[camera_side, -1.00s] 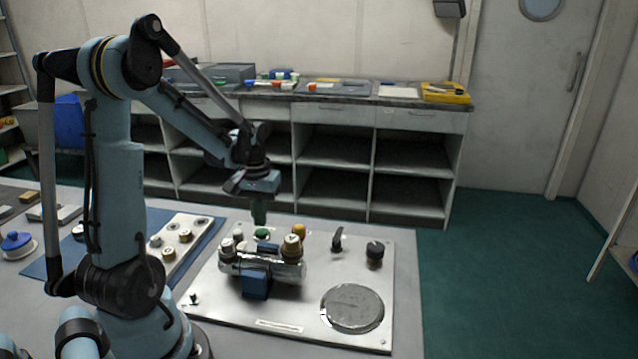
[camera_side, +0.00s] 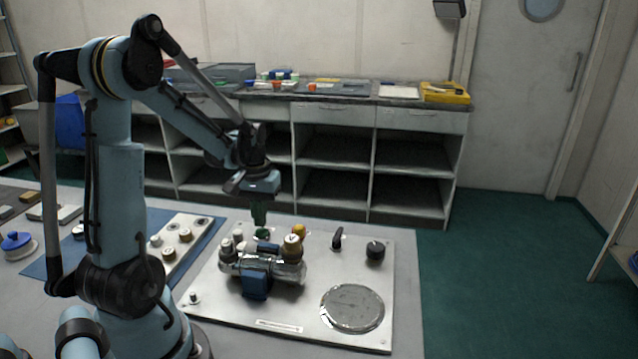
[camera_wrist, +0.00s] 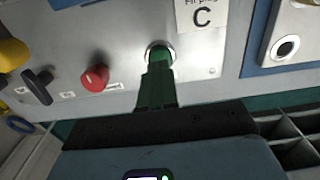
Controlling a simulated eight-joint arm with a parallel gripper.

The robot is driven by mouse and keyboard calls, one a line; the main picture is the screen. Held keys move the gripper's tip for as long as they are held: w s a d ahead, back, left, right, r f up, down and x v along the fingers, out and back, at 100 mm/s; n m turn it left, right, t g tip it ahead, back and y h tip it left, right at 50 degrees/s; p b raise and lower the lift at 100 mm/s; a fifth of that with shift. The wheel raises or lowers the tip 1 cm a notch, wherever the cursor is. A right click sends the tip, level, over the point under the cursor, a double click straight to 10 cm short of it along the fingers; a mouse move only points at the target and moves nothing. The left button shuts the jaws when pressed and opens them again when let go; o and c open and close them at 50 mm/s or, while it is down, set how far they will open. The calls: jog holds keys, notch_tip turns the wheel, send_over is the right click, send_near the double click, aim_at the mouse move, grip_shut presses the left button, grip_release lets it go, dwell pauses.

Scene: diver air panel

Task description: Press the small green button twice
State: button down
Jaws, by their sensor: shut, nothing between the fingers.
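The small green button (camera_side: 262,233) sits on the white panel (camera_side: 225,305), behind the metal valve block in the side view. In the wrist view the button's metal ring (camera_wrist: 150,48) shows, with its green cap mostly covered by my fingers. My gripper (camera_side: 260,226) is green, shut and empty, and points down at the button. In the wrist view its fingertips (camera_wrist: 160,62) overlap the button. I cannot tell whether they touch it.
A metal valve block (camera_side: 285,272) with knobs stands just in front of the button. A red knob (camera_wrist: 95,77) and a black lever (camera_wrist: 37,87) are left of the button in the wrist view. A round gauge (camera_side: 352,308) and black knob (camera_side: 375,250) lie farther right.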

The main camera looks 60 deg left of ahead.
aim_at(262, 231)
jog(key=shift+f, duration=1)
dwell(0.5)
jog(key=shift+r, duration=3.5)
jog(key=shift+d, duration=0.1)
jog(key=d+r+m+t, duration=0.2)
jog(key=d+m+t, duration=0.1)
jog(key=d, duration=0.8)
jog(key=w+d+r+m+t, duration=0.1)
jog(key=d+m+t, duration=0.3)
jog(key=d, duration=0.8)
jog(key=shift+r+m, duration=0.7)
jog(key=shift+m, duration=0.3)
jog(key=shift+a, duration=0.1)
